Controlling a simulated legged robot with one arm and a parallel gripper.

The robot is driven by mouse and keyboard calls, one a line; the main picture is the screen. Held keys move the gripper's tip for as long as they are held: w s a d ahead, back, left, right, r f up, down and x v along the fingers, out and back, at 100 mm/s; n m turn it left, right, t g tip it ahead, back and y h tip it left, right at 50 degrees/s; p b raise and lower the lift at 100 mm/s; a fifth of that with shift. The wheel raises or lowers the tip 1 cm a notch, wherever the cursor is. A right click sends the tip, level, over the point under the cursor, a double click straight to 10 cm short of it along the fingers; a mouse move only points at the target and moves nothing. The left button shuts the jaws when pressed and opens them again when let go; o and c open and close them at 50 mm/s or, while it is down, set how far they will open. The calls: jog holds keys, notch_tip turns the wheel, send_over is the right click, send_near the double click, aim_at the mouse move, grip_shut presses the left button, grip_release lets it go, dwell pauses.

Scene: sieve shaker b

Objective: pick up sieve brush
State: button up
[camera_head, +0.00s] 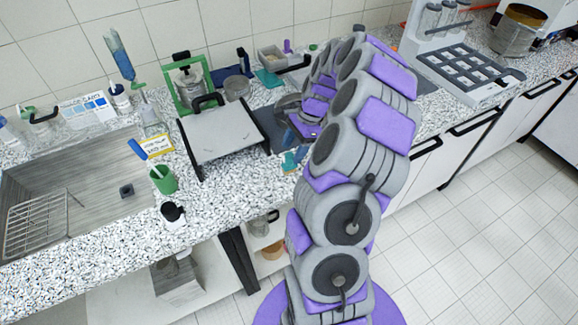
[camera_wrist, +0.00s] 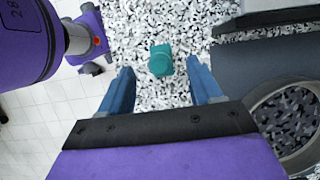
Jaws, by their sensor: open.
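A small teal block-like object (camera_wrist: 161,60), which looks like part of the sieve brush, lies on the speckled counter in the wrist view. Its bristles cannot be made out. My gripper (camera_wrist: 159,78) has two blue fingers spread apart, one on each side of the teal object in the picture, with a gap on both sides. The fingers do not touch it, and nothing is held. In the head view a teal patch (camera_head: 289,161) shows at the counter's front edge beside my gripper; my arm hides much of this area.
A dark grey round vessel (camera_wrist: 290,120) stands close on the right in the wrist view. A grey-topped stand (camera_head: 222,135) is left of my gripper. A sink (camera_head: 75,195), a green cup (camera_head: 163,180) and a sample rack (camera_head: 462,72) lie farther off. The floor is clear.

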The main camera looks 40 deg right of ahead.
aim_at(286, 166)
jog(key=shift+a+f, duration=0.3)
jog(key=shift+f, duration=0.2)
jog(key=shift+w+f+b, duration=0.1)
jog(key=shift+f+b, duration=0.2)
jog(key=shift+f, duration=0.35)
jog(key=b+x, duration=0.1)
jog(key=x, duration=0.2)
jog(key=shift+d+f, duration=0.15)
jog(key=shift+f, duration=0.15)
jog(key=shift+a+f, duration=0.2)
jog(key=shift+a, duration=0.35)
jog(key=shift+c, duration=0.3)
jog(key=shift+d, duration=0.35)
jog(key=c, duration=0.6)
jog(key=shift+a, duration=0.2)
jog(key=c, duration=0.5)
